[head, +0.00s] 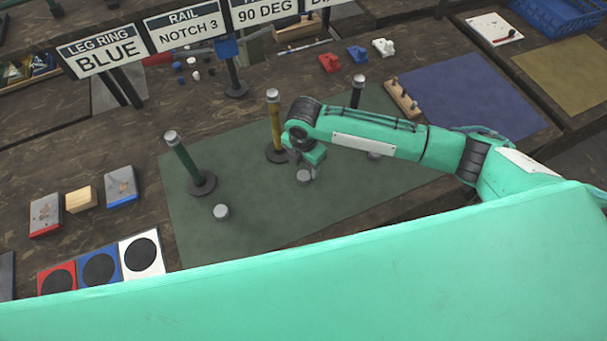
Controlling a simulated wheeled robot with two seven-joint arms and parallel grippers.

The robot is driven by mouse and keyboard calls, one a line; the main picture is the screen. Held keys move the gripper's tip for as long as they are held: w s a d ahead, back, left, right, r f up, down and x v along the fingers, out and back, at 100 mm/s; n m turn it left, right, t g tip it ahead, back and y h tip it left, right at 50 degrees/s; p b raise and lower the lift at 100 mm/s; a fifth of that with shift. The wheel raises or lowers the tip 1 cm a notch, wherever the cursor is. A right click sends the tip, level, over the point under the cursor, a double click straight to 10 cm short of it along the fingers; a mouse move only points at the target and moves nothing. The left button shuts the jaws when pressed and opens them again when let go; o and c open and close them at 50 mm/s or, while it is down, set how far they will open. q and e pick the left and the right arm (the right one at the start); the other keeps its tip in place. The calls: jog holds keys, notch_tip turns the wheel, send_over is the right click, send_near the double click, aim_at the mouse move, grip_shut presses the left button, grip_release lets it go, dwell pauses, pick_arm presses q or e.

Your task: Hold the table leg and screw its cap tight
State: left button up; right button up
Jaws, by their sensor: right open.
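Three upright table legs stand in dark round bases on the green mat (260,220): a green leg (186,159), a yellow leg (273,112) and a black leg (357,98). Each has a grey top. A loose grey cap (221,211) lies in front of the green leg. Another grey cap (303,177) lies in front of the yellow leg, and a third (375,155) is partly hidden by my right arm. My right gripper (306,169) is open, low and right at the middle cap; I cannot tell whether it touches it. My left gripper is out of view.
Signs at the back include one reading LEG RING BLUE (107,50). Red, blue and white pads (140,275) lie front left, with small blocks (80,199) behind. A wooden peg rack (403,99) and a blue mat (470,98) are at right. The mat's left front is clear.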

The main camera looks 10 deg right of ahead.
aim_at(304, 175)
jog(key=shift+f+p, duration=0.25)
jog(key=shift+p, duration=0.05)
notch_tip(304, 175, down, 4)
jog(key=shift+r+p, duration=0.25)
jog(key=shift+p, duration=0.5)
jog(key=shift+f, duration=0.6)
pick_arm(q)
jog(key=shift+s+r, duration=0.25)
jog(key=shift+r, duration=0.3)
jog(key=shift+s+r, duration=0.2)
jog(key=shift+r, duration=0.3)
pick_arm(e)
jog(key=shift+c, duration=0.2)
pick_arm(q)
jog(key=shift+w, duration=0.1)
pick_arm(e)
jog(key=c, duration=1)
